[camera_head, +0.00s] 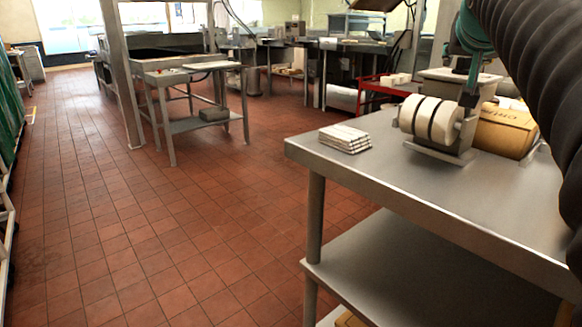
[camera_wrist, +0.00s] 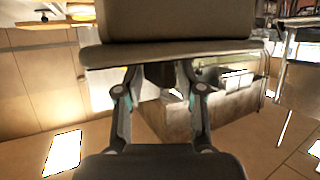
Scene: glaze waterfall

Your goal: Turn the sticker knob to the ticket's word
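A grey machine with wide white rolls (camera_head: 430,118) and dark bands stands on the steel table (camera_head: 400,190) in the head view. I cannot make out a knob or any word on it. My gripper (camera_head: 470,88) comes down from above, right at the machine's upper part; its fingertips are not clear there. In the wrist view a brown-grey block with a wide plate (camera_wrist: 172,53) fills the top. My gripper's two finger linkages (camera_wrist: 158,76) reach up to this plate, spread apart. The fingertips are hidden, so their opening and any contact cannot be told. No readable ticket shows.
A stack of white slabs (camera_head: 345,138) lies near the table's left corner. A cardboard box (camera_head: 505,130) stands right behind the machine. A red cart (camera_head: 376,88) is behind the table. The tiled floor to the left is clear, and the table's front is bare.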

